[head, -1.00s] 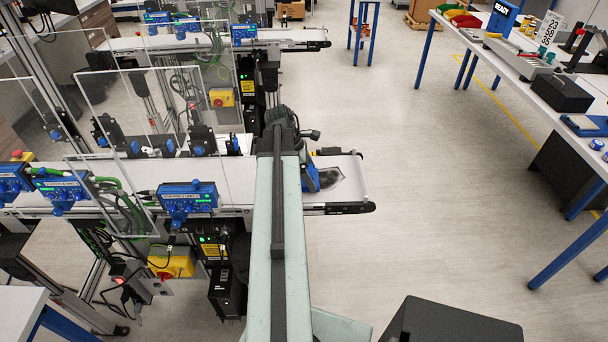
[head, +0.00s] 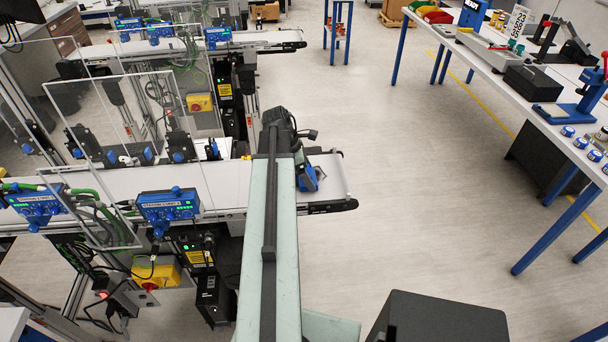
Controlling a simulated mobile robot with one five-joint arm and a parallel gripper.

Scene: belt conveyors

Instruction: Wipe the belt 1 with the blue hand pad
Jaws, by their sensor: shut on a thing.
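The nearer conveyor belt, which I take to be belt 1 (head: 335,183), has a white surface that ends just right of my arm. The blue hand pad (head: 308,180) is on or just over this belt near its right end, tilted in the picture; contact with the belt is hard to tell. My gripper (head: 302,163) is at the pad and shut on it, its fingers largely hidden by my arm. A little grey shows beside the pad; I cannot tell if it is pad or dirt. The belt behind my arm is hidden.
Blue control boxes (head: 168,207) and clear guard panels (head: 110,110) stand along the belt on the left. A second conveyor (head: 270,38) runs farther back. A long table (head: 495,70) with various items is on the right. The floor between is clear.

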